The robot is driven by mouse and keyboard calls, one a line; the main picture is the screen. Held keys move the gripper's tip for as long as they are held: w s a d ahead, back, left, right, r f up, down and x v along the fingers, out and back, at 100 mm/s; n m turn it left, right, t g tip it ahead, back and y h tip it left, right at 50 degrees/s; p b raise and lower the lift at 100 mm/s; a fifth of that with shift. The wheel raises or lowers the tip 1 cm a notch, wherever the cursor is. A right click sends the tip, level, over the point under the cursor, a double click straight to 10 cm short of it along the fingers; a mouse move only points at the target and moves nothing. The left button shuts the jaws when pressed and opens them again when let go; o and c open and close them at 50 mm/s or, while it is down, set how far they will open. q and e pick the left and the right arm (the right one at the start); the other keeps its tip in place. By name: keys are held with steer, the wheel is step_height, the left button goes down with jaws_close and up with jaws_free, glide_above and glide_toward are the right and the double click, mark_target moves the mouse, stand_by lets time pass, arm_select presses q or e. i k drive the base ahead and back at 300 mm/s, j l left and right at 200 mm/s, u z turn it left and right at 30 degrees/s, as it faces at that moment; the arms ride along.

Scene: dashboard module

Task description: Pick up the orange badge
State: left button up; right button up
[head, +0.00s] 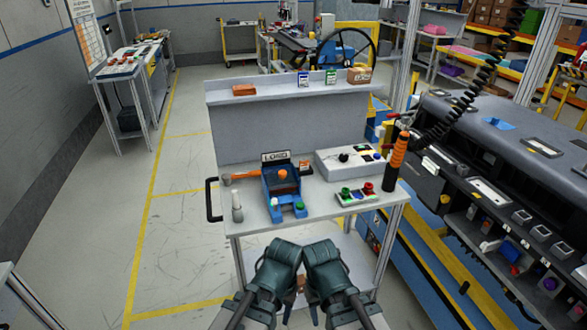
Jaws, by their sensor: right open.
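A small flat orange piece (305,167), which looks like the badge, lies at the back of the white workbench top, right of the dark sign plate. A rounded orange piece (283,175) also sits in the blue holder (271,196); I cannot tell for sure which is the badge. My two dark arms are folded at the bottom, in front of the bench and well apart from these pieces. My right gripper (313,312) is small, partly hidden under its arm, open and empty. My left gripper (288,312) is mostly hidden by its arm; its jaws are unclear.
The bench also holds an orange-handled hammer (240,178), a white control box (350,161), a button panel (357,194) and a hanging orange-gripped tool (398,155). A raised shelf (290,97) stands behind. A dashboard module (500,140) is at right. Floor is clear at left.

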mark_target(303, 165)
steer(key=i+l+z, duration=0.15)
steer(key=l, duration=0.35)
steer(key=i+l+z, duration=0.15)
steer(key=i+l, duration=0.15)
steer(key=l, duration=0.15)
steer(key=i+l+z, duration=0.15)
steer(key=i+l, duration=0.15)
steer(key=l, duration=0.1)
